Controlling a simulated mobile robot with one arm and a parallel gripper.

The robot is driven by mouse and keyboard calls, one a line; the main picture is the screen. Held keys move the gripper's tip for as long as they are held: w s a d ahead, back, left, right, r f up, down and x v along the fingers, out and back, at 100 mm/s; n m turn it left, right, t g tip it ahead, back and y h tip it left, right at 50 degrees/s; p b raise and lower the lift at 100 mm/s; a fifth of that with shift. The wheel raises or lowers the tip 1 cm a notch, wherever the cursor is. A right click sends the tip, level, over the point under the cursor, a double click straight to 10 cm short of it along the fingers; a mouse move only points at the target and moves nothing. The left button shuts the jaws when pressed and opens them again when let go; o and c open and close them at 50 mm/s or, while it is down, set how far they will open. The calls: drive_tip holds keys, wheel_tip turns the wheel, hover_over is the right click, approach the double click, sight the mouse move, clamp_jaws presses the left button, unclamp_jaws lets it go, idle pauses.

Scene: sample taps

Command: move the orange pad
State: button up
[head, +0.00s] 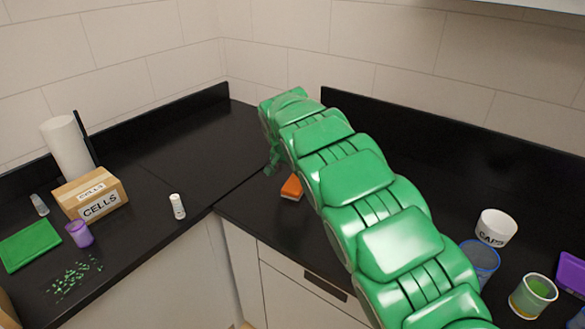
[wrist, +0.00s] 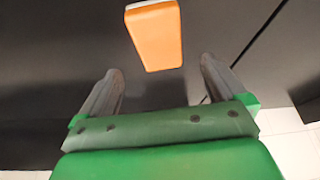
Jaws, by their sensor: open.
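The orange pad (head: 291,188) lies on the black counter near the inner corner, just left of my green arm in the head view. In the wrist view the orange pad (wrist: 156,37) shows as an orange block with a pale edge at its far end. My gripper (wrist: 162,75) is open, with its two grey fingers spread apart. The pad appears ahead of the fingertips, between their lines, and nothing is held. In the head view my gripper (head: 272,160) is small and partly hidden by my arm, just beyond the pad.
On the left counter are a CELLS box (head: 91,194), a paper roll (head: 67,147), a white bottle (head: 177,206), a purple cup (head: 79,233) and a green mat (head: 29,245). A CAPS cup (head: 496,227) and other cups stand at right. Black backsplashes bound the corner.

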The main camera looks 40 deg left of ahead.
sight(296, 181)
drive_tip(key=shift+x, duration=3.4)
drive_tip(key=shift+w, duration=0.1)
drive_tip(key=c, duration=1.1)
drive_tip(key=shift+o, duration=0.2)
drive_tip(key=shift+d, duration=10.05)
drive_tip(key=shift+f, duration=0.1)
drive_tip(key=o, duration=1.1)
drive_tip(key=v, duration=0.8)
